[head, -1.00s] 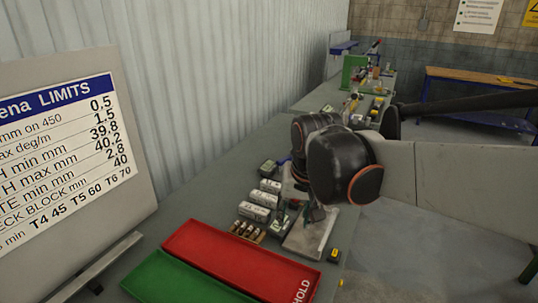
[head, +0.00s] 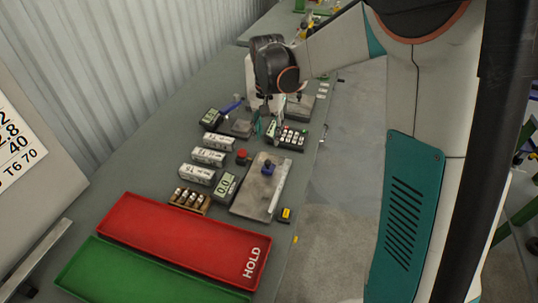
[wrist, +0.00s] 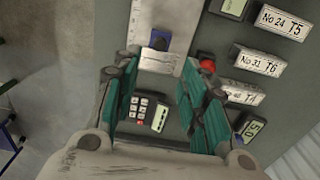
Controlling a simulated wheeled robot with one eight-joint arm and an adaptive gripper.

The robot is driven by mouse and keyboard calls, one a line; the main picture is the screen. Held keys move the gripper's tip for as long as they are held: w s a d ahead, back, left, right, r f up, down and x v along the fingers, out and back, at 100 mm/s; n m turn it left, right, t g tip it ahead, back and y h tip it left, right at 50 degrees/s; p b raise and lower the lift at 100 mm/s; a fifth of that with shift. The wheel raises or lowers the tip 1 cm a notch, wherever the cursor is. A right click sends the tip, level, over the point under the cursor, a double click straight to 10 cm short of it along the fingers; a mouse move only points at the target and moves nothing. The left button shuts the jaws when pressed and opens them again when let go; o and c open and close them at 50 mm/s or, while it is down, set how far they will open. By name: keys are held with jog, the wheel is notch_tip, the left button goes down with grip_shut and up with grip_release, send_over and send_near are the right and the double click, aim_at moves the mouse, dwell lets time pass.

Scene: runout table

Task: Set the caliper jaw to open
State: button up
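A grey plate (head: 252,200) lies near the table's right edge, with a pale steel scale (head: 279,188) along its right side. A small blue block (head: 268,165) stands on the plate by the scale; it may be the caliper jaw, but I cannot tell its setting. In the wrist view the blue block (wrist: 157,40) and scale (wrist: 137,22) lie beyond my gripper (wrist: 160,84). My gripper (head: 265,128) points down by a keypad unit (head: 287,138), past the plate's far end. Its teal fingers are apart, with nothing held between them.
Left of the plate are a display unit (head: 224,186), a red button (head: 242,157) and several labelled boxes (head: 208,156). A red HOLD tray (head: 185,240) and a green tray (head: 130,275) lie nearer. A yellow item (head: 285,214) sits at the table edge.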

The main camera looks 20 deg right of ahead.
aim_at(268, 162)
notch_tip(268, 162, down, 11)
jog(key=shift+f+b, duration=0.1)
jog(key=shift+b, duration=1.15)
grip_shut()
jog(key=shift+a, duration=0.1)
